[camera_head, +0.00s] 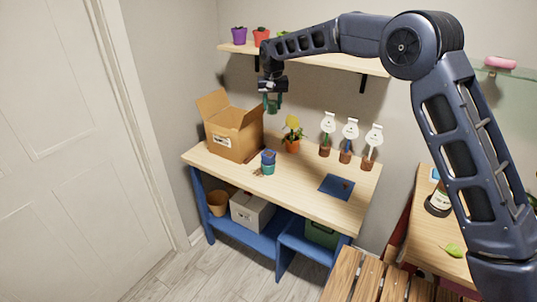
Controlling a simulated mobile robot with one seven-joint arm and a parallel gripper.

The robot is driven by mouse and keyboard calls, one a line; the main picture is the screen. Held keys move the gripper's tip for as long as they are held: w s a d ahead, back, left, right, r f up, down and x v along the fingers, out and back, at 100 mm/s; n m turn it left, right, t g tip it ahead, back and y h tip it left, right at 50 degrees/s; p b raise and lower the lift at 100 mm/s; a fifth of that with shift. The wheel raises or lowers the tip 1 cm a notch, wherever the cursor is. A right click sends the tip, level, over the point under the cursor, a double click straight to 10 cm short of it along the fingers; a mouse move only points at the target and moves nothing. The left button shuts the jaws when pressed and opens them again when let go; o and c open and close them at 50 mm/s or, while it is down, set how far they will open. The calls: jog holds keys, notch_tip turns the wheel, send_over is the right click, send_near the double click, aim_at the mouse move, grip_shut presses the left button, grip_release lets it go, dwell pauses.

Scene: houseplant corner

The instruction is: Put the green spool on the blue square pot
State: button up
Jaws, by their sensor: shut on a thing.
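My gripper (272,95) is raised above the back of the wooden bench, below the wall shelf. It is shut on the green spool (273,104), which hangs under it, clear of the bench. The fingers partly hide the spool. A small blue pot (268,156) stands lower down near the bench's front left, on top of a teal pot (268,168). It looks like the blue square pot, but its shape is too small to be sure of. The spool is high above it in the picture, apart from it.
An open cardboard box (233,135) stands left of the pots. An orange potted plant (292,144) and several tagged pots (345,156) stand along the back. A dark blue mat (336,187) lies at right. Bare bench top (300,180) shows between pots and mat.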

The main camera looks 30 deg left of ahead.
jog(key=shift+s+a+f, duration=0.15)
jog(key=shift+s+a, duration=0.1)
jog(key=shift+a, duration=0.2)
jog(key=shift+a+f, duration=0.15)
jog(key=shift+f, duration=0.15)
send_near(268, 154)
jog(key=f, duration=0.3)
jog(key=w+f, duration=0.1)
jog(key=f, duration=0.1)
jog(key=shift+a+f, duration=0.15)
jog(key=shift+f, duration=0.05)
jog(key=shift+f, duration=0.1)
jog(key=o, duration=1)
jog(key=r, duration=0.8)
jog(key=s+r, duration=0.1)
jog(key=r, duration=0.3)
jog(key=shift+s+d+r, duration=0.1)
jog(key=shift+d, duration=0.3)
